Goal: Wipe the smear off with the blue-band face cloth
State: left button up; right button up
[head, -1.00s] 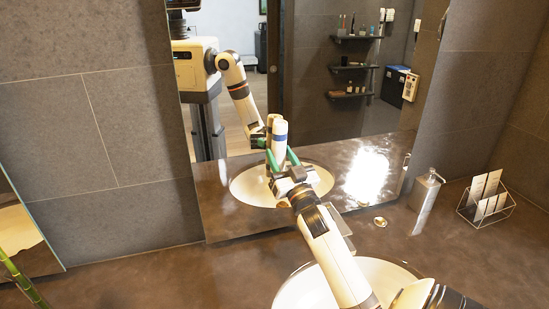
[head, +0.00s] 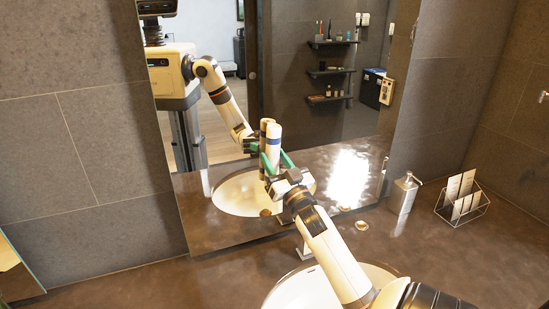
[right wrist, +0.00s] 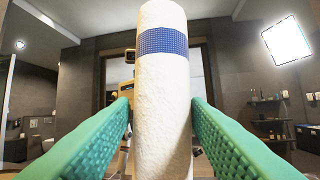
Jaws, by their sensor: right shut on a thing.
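The face cloth (head: 273,138) is a white upright roll with a blue band near its top. My right gripper (head: 272,160) is shut on its lower part, with a green finger on each side. In the right wrist view the cloth (right wrist: 163,110) stands between the green fingers and fills the middle. The gripper holds it up in front of the mirror (head: 222,160), whose reflection shows the cloth's brownish back close behind it. I cannot tell whether the cloth touches the glass. I cannot make out the smear; the cloth may cover it. My left gripper is not in view.
A basin (head: 283,296) lies below my right arm. A soap dispenser (head: 404,192) and a wire rack with cards (head: 461,200) stand on the counter to the right. The counter (head: 150,285) is clear at the left. The mirror reflects me and some shelves.

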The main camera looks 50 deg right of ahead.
jog(key=shift+w+a, duration=0.6)
jog(key=shift+a, duration=0.5)
jog(key=shift+w+a, duration=0.6)
jog(key=shift+a, duration=0.45)
jog(key=shift+w+a, duration=0.6)
jog(key=shift+a, duration=0.5)
jog(key=shift+w+a, duration=0.45)
jog(key=shift+a, duration=0.35)
jog(key=shift+w+a, duration=0.45)
jog(key=shift+a, duration=0.35)
jog(key=shift+s, duration=0.1)
jog(key=shift+s+a+p, duration=0.25)
jog(key=shift+s+p, duration=0.2)
jog(key=shift+p, duration=0.05)
jog(key=shift+s+a+p, duration=0.2)
jog(key=shift+s+a, duration=0.25)
jog(key=shift+s, duration=0.4)
jog(key=shift+s+a+p, duration=0.25)
jog(key=shift+s+a, duration=0.25)
jog(key=shift+s, duration=0.35)
jog(key=shift+s+a+p, duration=0.2)
jog(key=shift+s+a, duration=0.25)
jog(key=shift+s, duration=0.4)
jog(key=shift+w, duration=0.1)
